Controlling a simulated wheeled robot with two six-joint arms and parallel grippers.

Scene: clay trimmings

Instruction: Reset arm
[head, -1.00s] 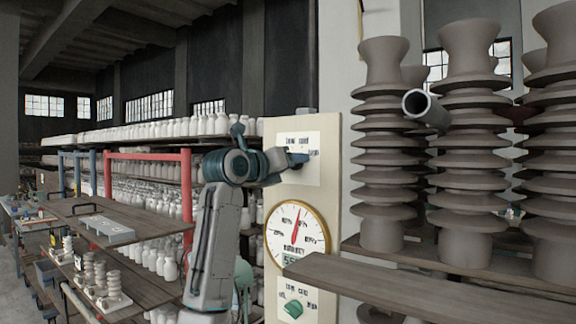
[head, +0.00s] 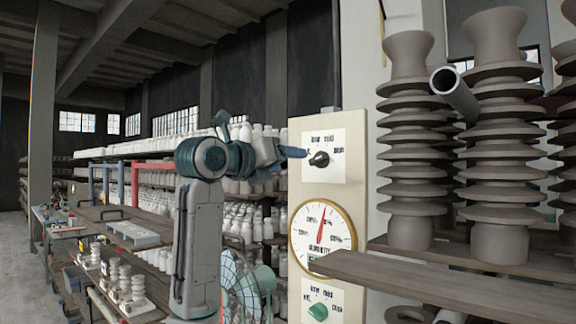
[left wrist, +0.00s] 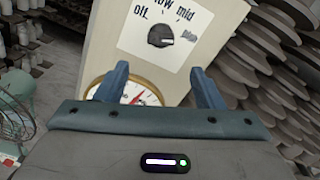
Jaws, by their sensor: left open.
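My left gripper (head: 286,160) is raised in front of the control panel (head: 356,130) in the head view, beside its upper black knob (head: 319,159). In the left wrist view its two blue fingers (left wrist: 160,88) stand apart with nothing between them. The black knob also shows beyond the fingers in the left wrist view (left wrist: 161,36), apart from them. My right gripper is in neither view.
The panel also carries a round gauge (head: 322,238) and a green knob (head: 318,312). Tall stacks of grey ribbed insulators (head: 409,150) stand on the right behind a wooden board (head: 430,284). A fan (head: 245,285) stands below my left arm.

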